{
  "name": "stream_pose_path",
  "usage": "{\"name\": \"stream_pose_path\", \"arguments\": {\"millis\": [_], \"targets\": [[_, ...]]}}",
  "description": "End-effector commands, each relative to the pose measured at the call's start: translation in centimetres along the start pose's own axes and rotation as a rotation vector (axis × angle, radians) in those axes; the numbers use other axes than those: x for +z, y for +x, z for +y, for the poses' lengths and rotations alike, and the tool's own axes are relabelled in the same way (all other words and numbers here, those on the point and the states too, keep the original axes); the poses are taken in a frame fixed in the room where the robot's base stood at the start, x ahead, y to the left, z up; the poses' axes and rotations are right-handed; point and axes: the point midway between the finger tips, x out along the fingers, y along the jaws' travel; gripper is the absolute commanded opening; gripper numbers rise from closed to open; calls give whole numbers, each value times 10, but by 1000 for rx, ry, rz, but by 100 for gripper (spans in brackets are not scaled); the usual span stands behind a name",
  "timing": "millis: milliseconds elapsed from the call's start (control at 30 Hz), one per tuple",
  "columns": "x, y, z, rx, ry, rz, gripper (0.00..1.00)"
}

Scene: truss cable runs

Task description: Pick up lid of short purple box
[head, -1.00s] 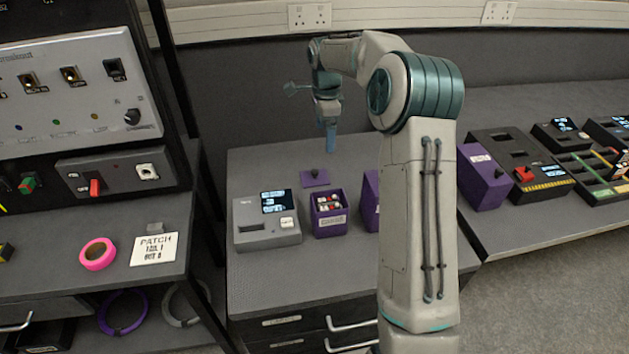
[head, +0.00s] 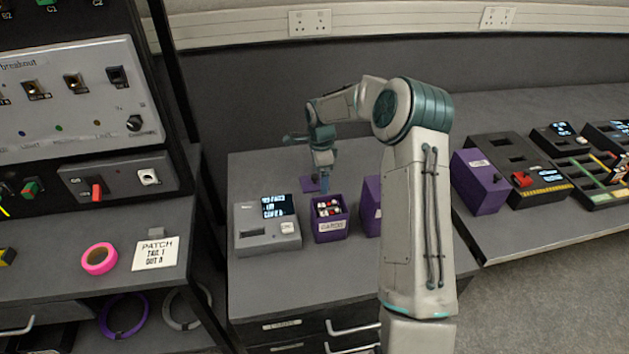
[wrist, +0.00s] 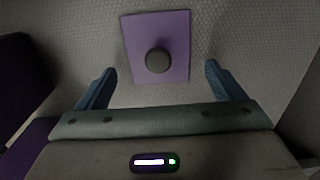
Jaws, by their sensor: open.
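The lid (wrist: 172,30) is a flat purple plate with a round dark knob (wrist: 158,60). It lies on the grey desk behind the short purple box, and in the head view the lid (head: 308,185) is partly hidden by my gripper. The short purple box (head: 330,232) stands open, with small red and white items inside and a label on its front. My gripper (head: 324,186) is low over the lid, pointing down. In the wrist view my gripper (wrist: 158,84) is open and empty, with the knob between and slightly beyond its fingertips.
A grey device with a screen (head: 267,236) stands left of the short box. Another purple box (head: 371,205) stands to its right, partly hidden by my arm. A taller purple box (head: 480,182) is further right. The wall (head: 240,130) is behind the lid.

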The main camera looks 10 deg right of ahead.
Motion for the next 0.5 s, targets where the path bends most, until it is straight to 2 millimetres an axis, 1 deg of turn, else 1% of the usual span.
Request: {"name": "stream_pose_path", "arguments": {"millis": [100,300,333,367,400,467,500], "targets": [[1,7,0,0,0,-2,89],[1,8,0,-1,0,-1,89],[1,8,0,-1,0,-1,84],[1,8,0,-1,0,-1,75],[1,8,0,-1,0,-1,64],[1,8,0,-1,0,-1,47],[1,8,0,-1,0,-1,41]]}}
